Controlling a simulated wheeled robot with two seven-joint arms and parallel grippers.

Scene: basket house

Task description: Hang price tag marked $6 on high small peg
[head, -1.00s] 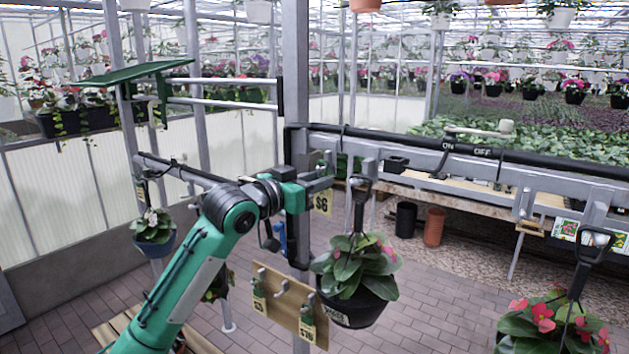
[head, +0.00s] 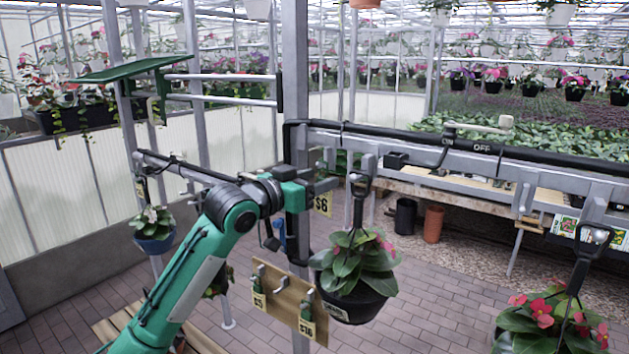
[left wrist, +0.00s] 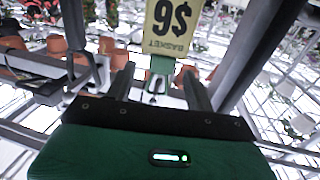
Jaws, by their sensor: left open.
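The yellow $6 price tag (head: 324,205) hangs just under my left gripper (head: 326,184) at the grey post. In the left wrist view the tag (left wrist: 172,28) reads upside down, with a green clip (left wrist: 161,65) at its end between my left fingers (left wrist: 158,85). My left gripper is open, its fingers on either side of the clip. The peg behind the tag is mostly hidden, so I cannot tell whether the tag rests on it. My right gripper is out of view.
A wooden board (head: 281,311) below carries hooks with a $5 tag (head: 259,301) and a $16 tag (head: 307,328). A potted plant (head: 351,305) hangs close to the right of my gripper. A grey post (head: 296,80) and rail (head: 410,178) stand close by.

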